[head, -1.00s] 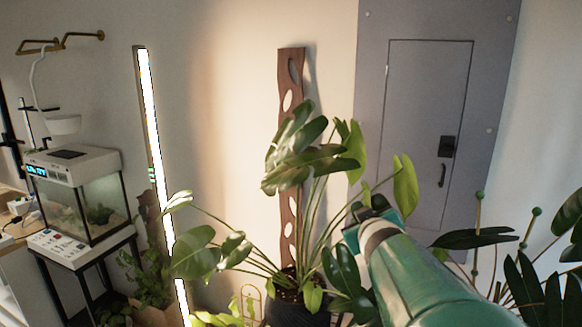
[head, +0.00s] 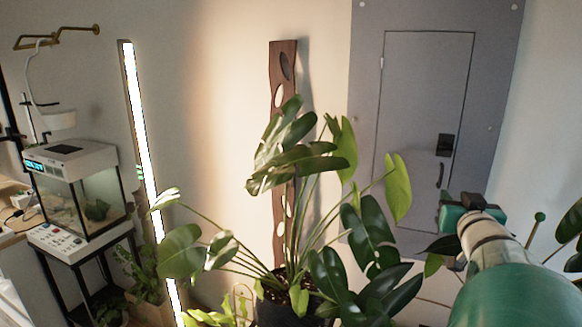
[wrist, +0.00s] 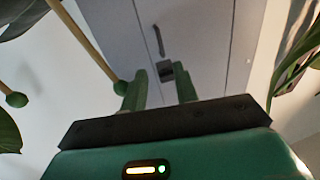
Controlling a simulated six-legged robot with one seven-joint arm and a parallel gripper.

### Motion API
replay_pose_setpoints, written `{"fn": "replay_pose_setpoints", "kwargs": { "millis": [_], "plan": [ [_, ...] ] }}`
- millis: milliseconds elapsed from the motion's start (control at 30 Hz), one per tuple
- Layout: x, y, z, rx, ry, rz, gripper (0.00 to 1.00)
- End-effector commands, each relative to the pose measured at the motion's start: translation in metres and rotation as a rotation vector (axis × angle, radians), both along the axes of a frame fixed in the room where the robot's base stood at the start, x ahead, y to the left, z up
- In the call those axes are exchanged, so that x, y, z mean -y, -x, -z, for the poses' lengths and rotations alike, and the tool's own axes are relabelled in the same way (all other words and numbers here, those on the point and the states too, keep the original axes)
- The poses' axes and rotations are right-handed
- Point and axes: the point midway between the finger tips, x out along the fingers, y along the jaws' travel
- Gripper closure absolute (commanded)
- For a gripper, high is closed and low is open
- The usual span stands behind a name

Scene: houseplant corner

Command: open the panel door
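The panel door (head: 418,110) is a grey rectangle set in a larger grey wall panel (head: 490,60), and it looks closed. On its right side are a black square latch (head: 445,145) and, below it, a dark curved handle (head: 439,175). My gripper (head: 470,203) is in front of the panel, low and right of the handle in the head view. In the wrist view my gripper (wrist: 160,90) is open, its two green fingers apart with nothing between them. The latch (wrist: 166,70) shows beyond the fingertips, with the handle (wrist: 158,40) above it in that view.
A large potted plant (head: 300,160) stands left of my arm, its leaves overlapping the panel's lower left. Leaves and green-tipped stakes (head: 540,217) stand at the right. A glass tank (head: 95,200) and a light strip (head: 140,130) are at the left.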

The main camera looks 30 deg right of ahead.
Motion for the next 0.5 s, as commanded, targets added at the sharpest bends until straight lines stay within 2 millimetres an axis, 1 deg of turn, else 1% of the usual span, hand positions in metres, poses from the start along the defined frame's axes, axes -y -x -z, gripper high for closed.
{"fn": "replay_pose_setpoints", "kwargs": {
  "millis": [33, 300, 500],
  "plan": [
    [0.007, -0.009, 0.001, -0.001, -0.002, -0.001, 0.7],
    [0.039, -0.051, 0.001, -0.001, -0.002, -0.002, 0.7],
    [0.058, -0.076, 0.001, 0.0, -0.002, -0.004, 0.7]
  ]
}}
